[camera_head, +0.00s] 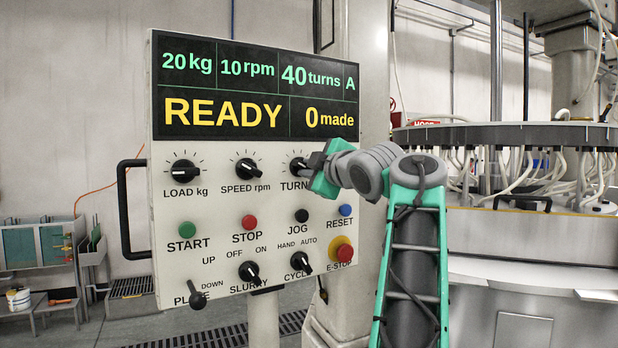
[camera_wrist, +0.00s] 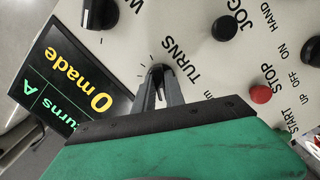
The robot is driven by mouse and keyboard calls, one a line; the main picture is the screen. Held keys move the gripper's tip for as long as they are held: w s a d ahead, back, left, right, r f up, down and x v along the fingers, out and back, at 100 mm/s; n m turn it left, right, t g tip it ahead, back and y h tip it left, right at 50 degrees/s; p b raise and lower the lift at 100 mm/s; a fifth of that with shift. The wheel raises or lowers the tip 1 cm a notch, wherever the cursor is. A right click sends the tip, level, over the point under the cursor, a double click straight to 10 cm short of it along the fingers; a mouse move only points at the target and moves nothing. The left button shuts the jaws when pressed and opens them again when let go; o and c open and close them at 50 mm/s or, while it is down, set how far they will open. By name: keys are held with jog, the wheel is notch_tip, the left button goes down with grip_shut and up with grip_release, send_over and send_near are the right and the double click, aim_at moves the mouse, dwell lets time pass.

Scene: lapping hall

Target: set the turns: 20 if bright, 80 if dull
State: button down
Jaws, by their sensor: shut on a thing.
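The white control panel (camera_head: 215,215) faces me in the head view. Its dark display (camera_head: 255,88) reads 20 kg, 10 rpm, 40 turns, A, READY and 0 made. My gripper (camera_head: 306,168) is at the black TURNS knob (camera_head: 296,162), its fingers on it. In the wrist view, both fingers of my gripper (camera_wrist: 159,82) close around the TURNS knob (camera_wrist: 157,68), with the TURNS label beside it. The fingers partly hide the knob, so I cannot read its pointer. No workpiece that I can tell is bright or dull shows in either view.
The SPEED knob (camera_head: 249,169) is left of the TURNS knob. Below are the START (camera_head: 187,230), STOP (camera_head: 250,222), JOG (camera_head: 302,215) and RESET (camera_head: 345,210) buttons. A large round machine (camera_head: 510,134) stands at right.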

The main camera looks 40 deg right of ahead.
jog(key=shift+n+t+b, duration=0.3)
jog(key=shift+n+b, duration=1.5)
jog(key=shift+n, duration=2.3)
jog(key=c, duration=1.4)
grip_release()
jog(key=shift+s, duration=0.15)
jog(key=b+v, duration=0.1)
jog(key=v, duration=0.6)
jog(key=shift+s+a, duration=0.15)
jog(key=shift+s, duration=0.1)
